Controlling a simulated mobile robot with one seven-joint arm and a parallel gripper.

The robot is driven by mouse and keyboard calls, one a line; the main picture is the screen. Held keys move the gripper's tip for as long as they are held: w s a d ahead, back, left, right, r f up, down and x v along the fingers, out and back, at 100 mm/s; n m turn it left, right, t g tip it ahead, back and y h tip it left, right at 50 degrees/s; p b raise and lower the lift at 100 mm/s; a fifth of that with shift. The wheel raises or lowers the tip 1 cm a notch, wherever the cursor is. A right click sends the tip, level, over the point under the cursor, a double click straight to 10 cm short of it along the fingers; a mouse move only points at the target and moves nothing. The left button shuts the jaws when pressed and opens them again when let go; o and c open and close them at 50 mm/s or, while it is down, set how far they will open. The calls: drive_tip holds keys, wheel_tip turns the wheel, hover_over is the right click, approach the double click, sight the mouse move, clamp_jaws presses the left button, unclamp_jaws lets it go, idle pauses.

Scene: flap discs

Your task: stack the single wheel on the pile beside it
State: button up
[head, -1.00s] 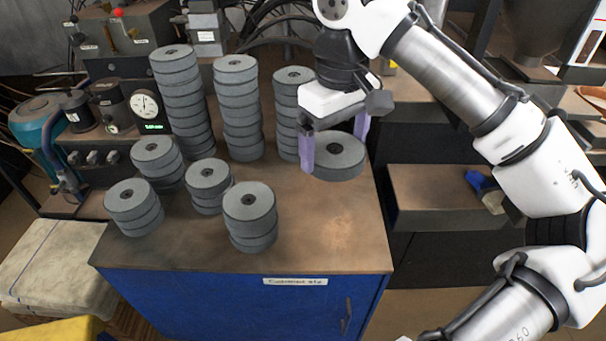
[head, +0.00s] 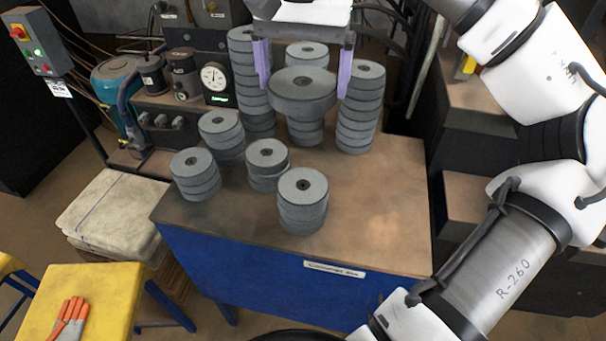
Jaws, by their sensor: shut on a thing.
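The single grey wheel (head: 303,98), wider than the piled ones, is held up in the air, roughly level. My gripper (head: 304,92) is shut on it, with one purple finger on each side. In the picture the wheel covers part of the middle tall pile (head: 306,130), whose top shows behind it. A tall right pile (head: 357,125) stands to the right of the wheel, and a tall left pile (head: 257,118) to its left. The wheel looks clear of the piles, but its exact height and depth are hard to tell.
Four shorter piles stand nearer the front, among them one at the front right (head: 302,205). The blue bench's top (head: 385,220) is bare on its right side. A gauge (head: 214,78) and machinery line the back left. A yellow stool (head: 90,305) with gloves is at lower left.

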wheel_tip(320, 180, down, 19)
drive_tip(key=shift+r+p, duration=0.15)
drive_tip(key=shift+p, duration=0.8)
drive_tip(key=o, duration=1.1)
drive_tip(key=shift+f, duration=0.2)
wheel_tip(320, 180, up, 12)
drive_tip(key=shift+r+b, duration=0.2)
drive_tip(key=shift+b, duration=0.5)
